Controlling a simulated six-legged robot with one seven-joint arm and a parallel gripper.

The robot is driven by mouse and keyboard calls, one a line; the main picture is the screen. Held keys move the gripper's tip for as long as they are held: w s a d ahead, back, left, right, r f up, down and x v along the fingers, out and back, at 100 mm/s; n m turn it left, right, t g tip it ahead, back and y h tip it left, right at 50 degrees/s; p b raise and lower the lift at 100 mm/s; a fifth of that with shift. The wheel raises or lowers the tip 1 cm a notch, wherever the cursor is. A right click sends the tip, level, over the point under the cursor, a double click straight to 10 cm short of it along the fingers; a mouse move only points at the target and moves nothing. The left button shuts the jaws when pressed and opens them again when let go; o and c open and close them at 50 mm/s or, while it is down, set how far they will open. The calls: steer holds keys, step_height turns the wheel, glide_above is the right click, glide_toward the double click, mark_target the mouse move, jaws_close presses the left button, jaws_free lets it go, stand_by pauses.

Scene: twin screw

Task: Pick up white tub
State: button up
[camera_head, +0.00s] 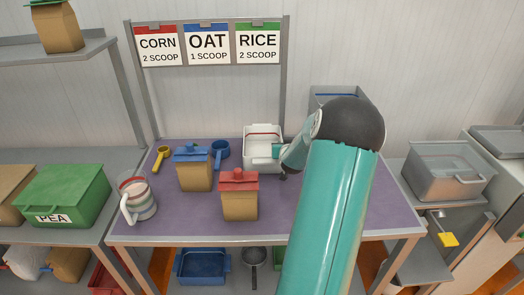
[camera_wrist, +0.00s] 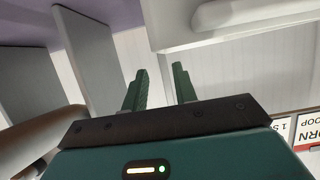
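The white tub (camera_head: 262,163) stands upright near the back of the purple table, right of the blue scoop. My gripper comes in from the right, close beside the tub's right side in the head view; its fingers are hard to make out there, and I cannot tell if it touches. In the wrist view my gripper (camera_wrist: 160,88) has its two green fingers apart, with nothing visible between them. A white rimmed body, seemingly the tub (camera_wrist: 240,18), fills the top right of that view, beyond and to the right of the fingertips.
On the purple table (camera_head: 310,222) are a blue-lidded box (camera_head: 194,175), a red-lidded box (camera_head: 239,201), a striped jug (camera_head: 139,200), a yellow scoop (camera_head: 162,157) and a blue scoop (camera_head: 220,153). A sign frame (camera_head: 208,68) rises behind.

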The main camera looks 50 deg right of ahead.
steer(key=shift+x, duration=3.4)
jaws_close()
